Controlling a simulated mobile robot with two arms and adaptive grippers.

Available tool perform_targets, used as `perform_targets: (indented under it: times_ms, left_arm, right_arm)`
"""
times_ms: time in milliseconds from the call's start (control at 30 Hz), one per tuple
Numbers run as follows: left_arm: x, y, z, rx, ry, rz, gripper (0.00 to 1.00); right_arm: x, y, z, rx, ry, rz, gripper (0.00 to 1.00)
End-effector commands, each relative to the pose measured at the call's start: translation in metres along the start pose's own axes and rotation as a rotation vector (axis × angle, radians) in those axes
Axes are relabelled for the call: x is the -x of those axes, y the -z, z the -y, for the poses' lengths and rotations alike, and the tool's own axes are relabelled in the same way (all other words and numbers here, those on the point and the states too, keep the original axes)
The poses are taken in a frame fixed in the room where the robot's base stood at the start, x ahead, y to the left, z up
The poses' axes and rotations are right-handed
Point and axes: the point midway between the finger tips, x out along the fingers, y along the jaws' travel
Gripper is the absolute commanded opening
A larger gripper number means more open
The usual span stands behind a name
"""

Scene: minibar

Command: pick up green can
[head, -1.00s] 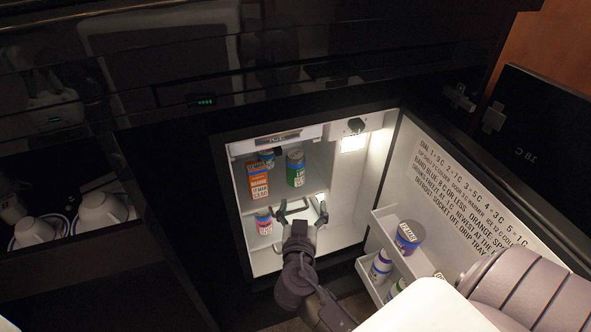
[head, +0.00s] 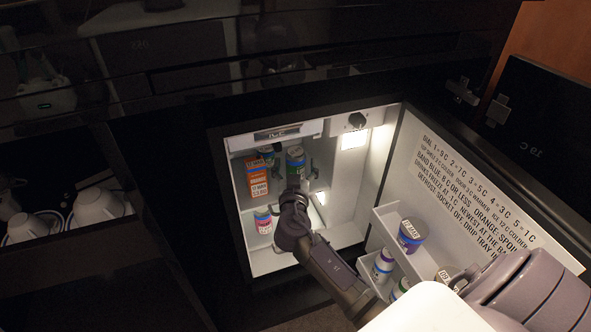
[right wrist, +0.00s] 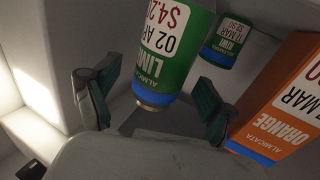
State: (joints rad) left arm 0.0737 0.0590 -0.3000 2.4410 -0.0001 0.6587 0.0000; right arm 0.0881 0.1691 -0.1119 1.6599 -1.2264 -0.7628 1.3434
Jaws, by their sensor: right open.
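The green can (head: 296,154) with a blue band stands upright on the fridge's upper shelf; my right gripper hides its lower part in the head view. In the right wrist view the green can (right wrist: 168,50) appears upside down, labelled LIME, between the spread fingers. My right gripper (head: 295,172) is open in front of the can; in the right wrist view (right wrist: 152,98) a gap shows between each finger and the can. My left gripper is not in view.
An orange carton (head: 257,178) stands left of the can, with another green can (right wrist: 228,42) behind it. White cups (head: 97,206) sit far left.

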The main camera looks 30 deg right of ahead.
Motion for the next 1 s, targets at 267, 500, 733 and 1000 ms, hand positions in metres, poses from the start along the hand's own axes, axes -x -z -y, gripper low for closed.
perform_targets:
  times_ms: [267,500,733,1000]
  left_arm:
    - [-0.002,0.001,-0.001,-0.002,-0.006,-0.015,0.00]
    - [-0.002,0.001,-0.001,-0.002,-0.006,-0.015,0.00]
    - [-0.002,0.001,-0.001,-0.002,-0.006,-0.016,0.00]
    - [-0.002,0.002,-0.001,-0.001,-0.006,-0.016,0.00]
  right_arm:
    - [-0.020,-0.001,0.000,0.000,0.000,0.001,0.84]
    - [-0.020,0.000,0.000,0.000,0.000,0.001,0.69]
    - [-0.020,0.000,0.000,-0.001,0.000,0.001,0.30]
    - [-0.020,0.001,0.000,-0.001,0.000,-0.001,0.09]
